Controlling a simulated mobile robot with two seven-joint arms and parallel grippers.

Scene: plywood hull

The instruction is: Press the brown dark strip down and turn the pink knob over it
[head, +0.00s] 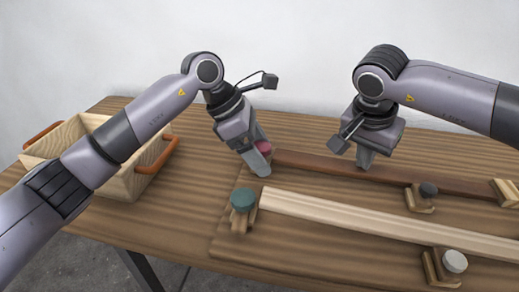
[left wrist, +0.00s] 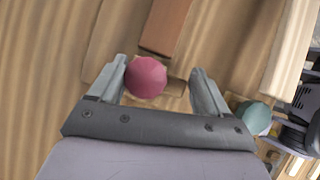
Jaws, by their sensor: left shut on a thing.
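The brown dark strip (head: 310,162) lies lengthwise across the board, and its left end is beside the pink knob (head: 263,147). In the left wrist view the strip (left wrist: 166,25) ends just above the pink knob (left wrist: 146,77), and the knob's wooden base shows partly beneath it. My left gripper (head: 259,160) is down at the pink knob, with one finger on each side of it (left wrist: 163,92). My right gripper (head: 366,158) points down at the dark strip, its tips at or very near the strip's top. Whether its fingers are together is unclear.
A pale strip (head: 380,217) runs in front, with a green knob (head: 243,198) at its left end and a white knob (head: 454,261) near its right. A dark grey knob (head: 428,190) stands by the dark strip. A wooden box (head: 130,184) with orange handles is at left.

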